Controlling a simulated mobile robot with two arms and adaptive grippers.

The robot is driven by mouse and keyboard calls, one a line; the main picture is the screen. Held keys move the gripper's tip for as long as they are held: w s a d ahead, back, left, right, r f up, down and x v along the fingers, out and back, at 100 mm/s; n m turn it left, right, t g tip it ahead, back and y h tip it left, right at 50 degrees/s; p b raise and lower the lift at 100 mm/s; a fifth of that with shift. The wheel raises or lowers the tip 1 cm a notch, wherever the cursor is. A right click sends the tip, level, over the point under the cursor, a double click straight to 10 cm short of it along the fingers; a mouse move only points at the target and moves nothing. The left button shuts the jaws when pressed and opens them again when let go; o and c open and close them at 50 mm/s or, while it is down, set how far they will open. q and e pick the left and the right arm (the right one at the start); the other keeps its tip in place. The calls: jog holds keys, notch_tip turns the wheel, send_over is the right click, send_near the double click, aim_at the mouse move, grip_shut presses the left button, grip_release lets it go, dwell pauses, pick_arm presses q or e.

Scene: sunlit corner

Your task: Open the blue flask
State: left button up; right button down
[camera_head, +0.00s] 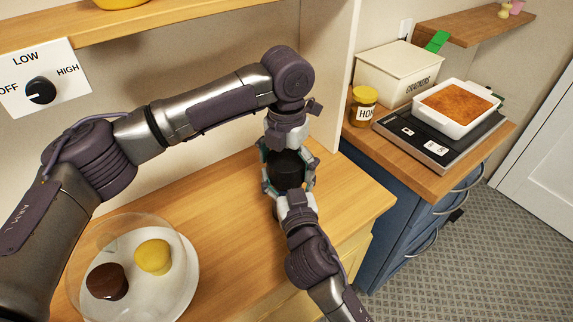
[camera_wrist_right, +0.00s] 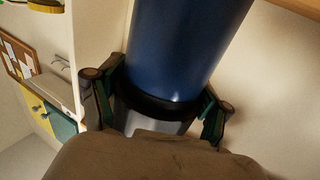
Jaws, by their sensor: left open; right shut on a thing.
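The blue flask (camera_wrist_right: 190,45) fills the middle of the right wrist view, with a black ring and a silver part (camera_wrist_right: 150,122) at its near end. My right gripper (camera_wrist_right: 160,105) is shut on the flask near that ring, one finger on each side. In the head view only a dark part of the flask (camera_head: 287,172) shows between the two grippers; the rest is hidden. My left gripper (camera_head: 286,154) is open, with its fingers on either side of that dark part; I cannot tell whether they touch it. The right gripper (camera_head: 288,187) comes in from below.
A plate (camera_head: 188,290) under a clear dome holds a brown and a yellow cake on the wooden counter (camera_head: 225,215). A honey jar (camera_head: 363,105), a crackers box (camera_head: 395,72) and a dish on a scale stand on the right-hand cabinet. A dial panel is upper left.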

pick_arm(q)
notch_tip(320, 180, up, 4)
jog(key=shift+r, duration=0.2)
pick_arm(e)
grip_release()
